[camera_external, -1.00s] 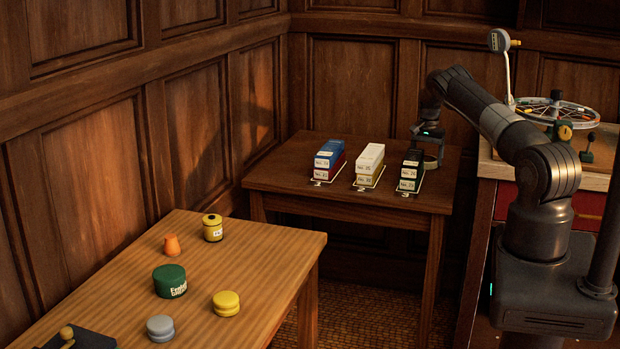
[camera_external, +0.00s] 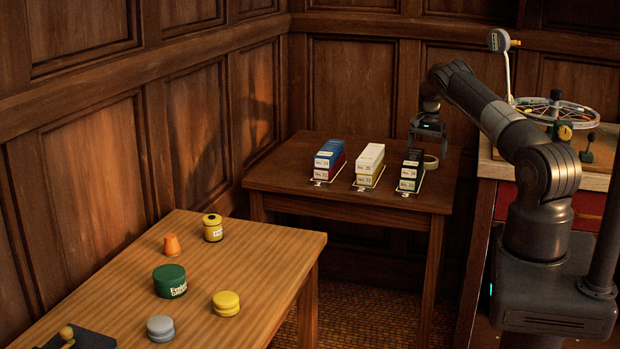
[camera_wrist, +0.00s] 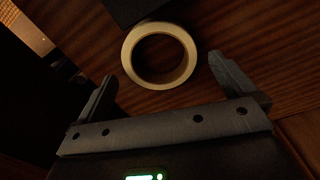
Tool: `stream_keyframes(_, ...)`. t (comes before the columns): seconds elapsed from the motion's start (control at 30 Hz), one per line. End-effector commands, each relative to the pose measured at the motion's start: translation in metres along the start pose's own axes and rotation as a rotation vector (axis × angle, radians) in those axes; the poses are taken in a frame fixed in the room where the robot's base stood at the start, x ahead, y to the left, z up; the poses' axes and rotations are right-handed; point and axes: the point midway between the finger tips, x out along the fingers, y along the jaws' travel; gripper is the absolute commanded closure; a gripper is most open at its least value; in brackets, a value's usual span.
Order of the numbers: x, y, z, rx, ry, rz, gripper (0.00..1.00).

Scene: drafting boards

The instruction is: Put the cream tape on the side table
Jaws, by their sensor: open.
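The cream tape (camera_external: 431,166) is a ring lying flat on the small dark side table (camera_external: 340,198), beside the black-and-white stack near the table's right end. In the wrist view the tape (camera_wrist: 158,84) shows whole, with bare dark wood through its hole. My gripper (camera_external: 427,152) is open and empty just above the tape, apart from it as far as I can tell. Its two fingers (camera_wrist: 164,68) show in the wrist view to the left and right of the ring's near side.
Blue-and-red (camera_external: 328,157), cream (camera_external: 369,163) and black-and-white (camera_external: 410,172) box stacks stand in a row on the side table. A lighter table (camera_external: 240,250) in front holds several small containers. A bench with a spoked wheel (camera_external: 560,112) stands right. Wood panelling closes the back.

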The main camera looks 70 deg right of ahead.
Motion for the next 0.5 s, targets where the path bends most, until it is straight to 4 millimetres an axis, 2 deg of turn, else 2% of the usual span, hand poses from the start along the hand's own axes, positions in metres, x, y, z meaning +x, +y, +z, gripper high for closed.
stream_keyframes(0.1, -0.029, -0.001, -0.001, 0.000, 0.003, -0.004, 0.00)
stream_keyframes(0.3, -0.069, -0.001, 0.000, 0.000, 0.001, -0.003, 0.00)
stream_keyframes(0.5, -0.092, 0.000, 0.000, 0.000, 0.000, -0.001, 0.00)
